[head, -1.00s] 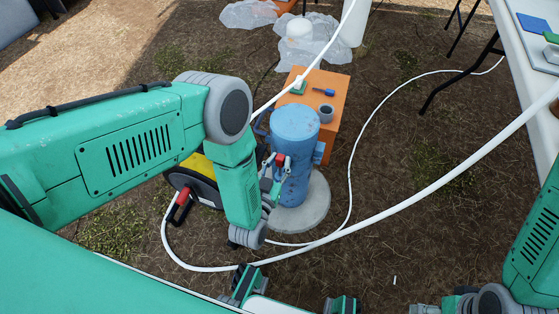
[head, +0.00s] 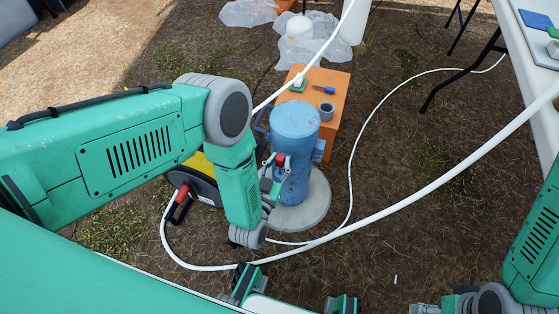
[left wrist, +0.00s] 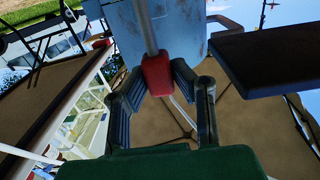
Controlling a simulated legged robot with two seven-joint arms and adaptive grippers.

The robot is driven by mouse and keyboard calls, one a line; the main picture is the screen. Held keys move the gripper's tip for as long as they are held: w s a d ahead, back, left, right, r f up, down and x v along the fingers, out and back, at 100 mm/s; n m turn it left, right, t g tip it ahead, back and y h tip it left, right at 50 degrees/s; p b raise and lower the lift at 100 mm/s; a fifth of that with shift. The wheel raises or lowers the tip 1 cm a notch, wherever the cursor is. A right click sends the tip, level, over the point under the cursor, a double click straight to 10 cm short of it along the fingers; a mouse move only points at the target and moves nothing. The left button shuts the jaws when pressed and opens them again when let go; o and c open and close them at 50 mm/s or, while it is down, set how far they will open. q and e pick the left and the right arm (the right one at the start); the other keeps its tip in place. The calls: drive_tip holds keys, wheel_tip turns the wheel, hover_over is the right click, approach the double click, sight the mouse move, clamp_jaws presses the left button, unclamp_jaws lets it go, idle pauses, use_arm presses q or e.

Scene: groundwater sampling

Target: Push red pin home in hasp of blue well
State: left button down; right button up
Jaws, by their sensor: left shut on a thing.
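The blue well (head: 295,135) is an upright weathered cylinder on a round concrete pad (head: 316,205). The red pin (head: 280,160) is at the well's near left side. In the left wrist view, the pin's red grip (left wrist: 157,75) sits between my left fingertips, with a grey metal rod running up from it against the blue wall. My left gripper (head: 274,172) is shut on the red grip, close beside the well. It also shows in the left wrist view (left wrist: 157,90). The hasp cannot be made out, nor how deep the pin sits.
An orange box (head: 335,90) with small items stands behind the well. A yellow and black reel (head: 200,175) is left of it. A white hose (head: 400,205) crosses the ground in front. A white table (head: 530,75) is at right. Bare ground lies between.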

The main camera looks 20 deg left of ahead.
sight(280, 171)
use_arm(q)
drive_tip(key=shift+f+b, duration=1.95)
drive_tip(key=shift+f, duration=0.5)
drive_tip(key=c, duration=1.3)
unclamp_jaws()
drive_tip(key=s, duration=0.7)
drive_tip(key=shift+s+a, duration=0.15)
drive_tip(key=shift+s, duration=0.1)
